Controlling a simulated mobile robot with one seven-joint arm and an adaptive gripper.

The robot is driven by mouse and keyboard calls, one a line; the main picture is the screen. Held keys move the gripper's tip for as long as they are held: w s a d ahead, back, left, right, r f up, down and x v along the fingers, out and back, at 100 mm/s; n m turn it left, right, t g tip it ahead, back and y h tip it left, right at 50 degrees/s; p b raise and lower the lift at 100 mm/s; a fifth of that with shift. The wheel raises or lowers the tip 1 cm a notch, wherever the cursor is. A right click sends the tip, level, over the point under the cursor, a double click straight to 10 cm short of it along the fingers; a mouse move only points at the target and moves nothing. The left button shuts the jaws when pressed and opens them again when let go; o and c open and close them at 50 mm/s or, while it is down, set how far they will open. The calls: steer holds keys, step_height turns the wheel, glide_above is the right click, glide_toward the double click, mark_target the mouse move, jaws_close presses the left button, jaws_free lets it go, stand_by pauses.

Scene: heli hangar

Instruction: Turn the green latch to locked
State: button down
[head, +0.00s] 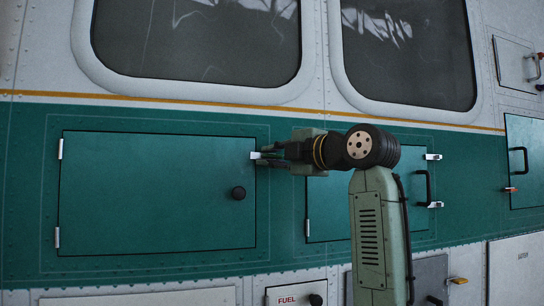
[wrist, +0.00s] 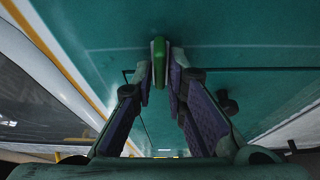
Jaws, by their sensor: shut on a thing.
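The green latch (wrist: 158,62) shows in the wrist view as a short bright green bar between my two fingertips. It lies lengthwise up the wrist picture. My gripper (wrist: 160,75) is shut on it, one finger on each side. In the head view my gripper (head: 266,156) reaches in from the right to the upper right edge of a teal hatch door (head: 150,195). A small pale metal piece shows at the fingertips there; the green bar is mostly hidden. The door lies flush in its frame.
A dark round knob (head: 238,193) sticks out of the door, below and left of my gripper. Another teal hatch (head: 335,220) is partly behind my arm, with a black handle (head: 424,186). Windows (head: 195,40) are above. A FUEL panel (head: 290,297) is below.

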steer(key=shift+n, duration=0.3)
stand_by(0.4)
steer(key=c, duration=1.7)
jaws_free()
steer(key=shift+s, duration=0.15)
steer(key=v, duration=1.1)
steer(key=shift+s+d+r, duration=0.1)
steer(key=shift+s+d, duration=0.15)
steer(key=shift+d, duration=0.1)
